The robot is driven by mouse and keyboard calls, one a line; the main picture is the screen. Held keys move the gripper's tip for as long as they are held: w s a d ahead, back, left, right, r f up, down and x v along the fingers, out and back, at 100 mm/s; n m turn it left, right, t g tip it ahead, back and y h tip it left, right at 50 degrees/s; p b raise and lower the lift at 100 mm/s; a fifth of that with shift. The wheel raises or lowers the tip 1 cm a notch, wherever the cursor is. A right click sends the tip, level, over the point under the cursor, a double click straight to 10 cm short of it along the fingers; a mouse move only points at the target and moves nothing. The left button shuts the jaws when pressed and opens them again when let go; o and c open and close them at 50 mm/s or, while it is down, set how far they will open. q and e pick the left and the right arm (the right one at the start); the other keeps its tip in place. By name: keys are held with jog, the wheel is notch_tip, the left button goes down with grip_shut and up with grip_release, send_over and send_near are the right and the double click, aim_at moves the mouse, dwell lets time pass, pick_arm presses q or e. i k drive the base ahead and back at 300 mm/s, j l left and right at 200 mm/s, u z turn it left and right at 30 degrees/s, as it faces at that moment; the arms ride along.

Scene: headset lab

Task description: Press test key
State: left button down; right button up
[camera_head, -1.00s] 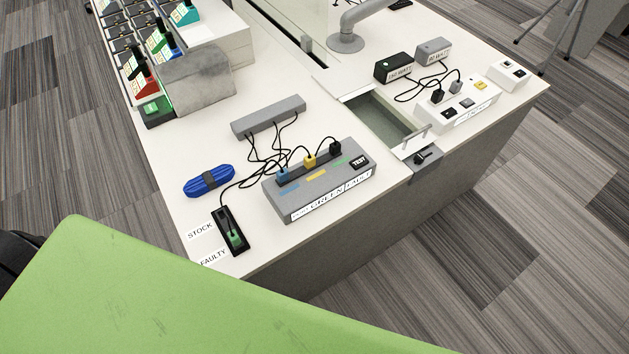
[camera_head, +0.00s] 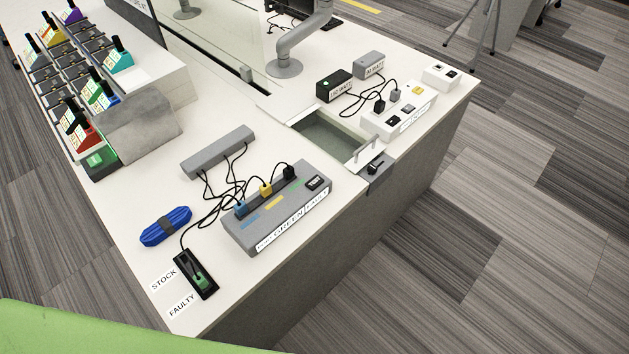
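The black TEST key (camera_head: 314,183) sits at the right end of the top of a grey test box (camera_head: 283,222). The box carries a white label on its front that includes the word GREEN. Blue (camera_head: 240,207), yellow (camera_head: 265,189) and black (camera_head: 289,172) plugs stand in its dark strip, with black cables running to a grey bar (camera_head: 218,152). Neither of my grippers is in view.
A STOCK/FAULTY switch (camera_head: 197,275) and a blue bundle (camera_head: 166,226) lie left of the box. An open drawer-like recess (camera_head: 332,135) is behind it. A green surface (camera_head: 90,332) fills the lower left.

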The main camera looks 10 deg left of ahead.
aim_at(313, 183)
jog(key=u, duration=0.35)
jog(key=l+u, duration=0.4)
jog(key=l, duration=0.4)
jog(key=l+u, duration=0.4)
jog(key=l, duration=0.35)
jog(key=k+l, duration=0.1)
jog(key=l, duration=0.45)
jog(key=k+l, duration=0.1)
jog(key=l, duration=0.5)
jog(key=i+u, duration=0.05)
